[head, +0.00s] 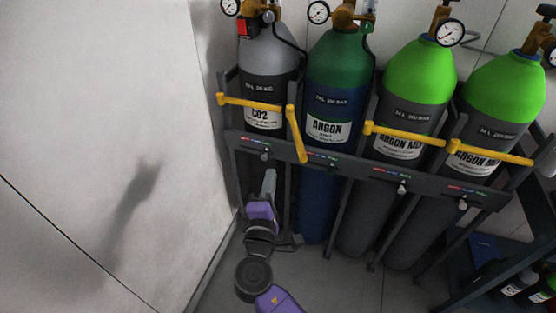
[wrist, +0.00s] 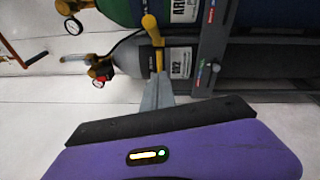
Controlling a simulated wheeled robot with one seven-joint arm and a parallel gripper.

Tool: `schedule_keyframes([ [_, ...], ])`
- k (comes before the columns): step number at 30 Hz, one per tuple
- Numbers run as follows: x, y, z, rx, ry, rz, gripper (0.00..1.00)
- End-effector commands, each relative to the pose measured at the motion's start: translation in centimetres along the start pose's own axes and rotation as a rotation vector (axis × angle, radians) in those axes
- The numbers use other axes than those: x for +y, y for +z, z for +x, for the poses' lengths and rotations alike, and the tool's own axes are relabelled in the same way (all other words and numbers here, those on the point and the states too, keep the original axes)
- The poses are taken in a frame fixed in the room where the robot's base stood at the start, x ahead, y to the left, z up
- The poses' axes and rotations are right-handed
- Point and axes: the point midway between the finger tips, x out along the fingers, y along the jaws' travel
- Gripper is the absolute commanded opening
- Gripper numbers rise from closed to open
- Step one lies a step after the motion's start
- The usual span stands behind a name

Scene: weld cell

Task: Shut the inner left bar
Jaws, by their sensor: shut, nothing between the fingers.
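The inner left bar (head: 297,135) is a yellow bar on the rack between the grey CO2 cylinder and the dark green argon cylinder. In the head view it stands swung out and slants downward, not across the argon cylinder (head: 327,90). My gripper (head: 269,176) is shut and empty, in front of the lower CO2 cylinder, below and left of the bar's free end and apart from it. In the wrist view my gripper (wrist: 158,88) points at the CO2 cylinder (wrist: 125,62). Yellow bar parts show beyond its tips, but I cannot tell clearly which bar each belongs to.
The outer left bar (head: 250,102) lies across the CO2 cylinder. The two right bars (head: 405,134) (head: 490,154) lie across the bright green argon mix cylinders (head: 420,75). A dark rack rail (head: 345,164) runs below the bars. A pale wall (head: 90,130) stands close on the left.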

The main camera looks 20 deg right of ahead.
Motion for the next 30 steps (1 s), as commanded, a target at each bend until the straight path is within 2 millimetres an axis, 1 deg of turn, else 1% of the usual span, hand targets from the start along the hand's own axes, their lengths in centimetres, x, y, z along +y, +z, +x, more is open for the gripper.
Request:
schedule_keyframes([
  [5, 0.2, 0.1, 2.7, -0.001, 0.0, 0.001, 0.0],
  [12, 0.2, 0.1, 7.5, 0.0, 0.0, 0.002, 0.0],
  [16, 0.2, 0.0, 9.9, 0.0, 0.0, 0.003, 0.0],
  [18, 0.2, 1.6, 9.8, -0.002, -0.003, 0.004, 0.0],
  [21, 0.1, 2.7, 10.1, 0.0, -0.003, 0.003, 0.0],
  [25, 0.1, 3.6, 10.3, 0.001, -0.001, 0.003, 0.0],
  [30, 0.0, 3.9, 10.4, 0.003, 0.0, 0.004, 0.0],
])
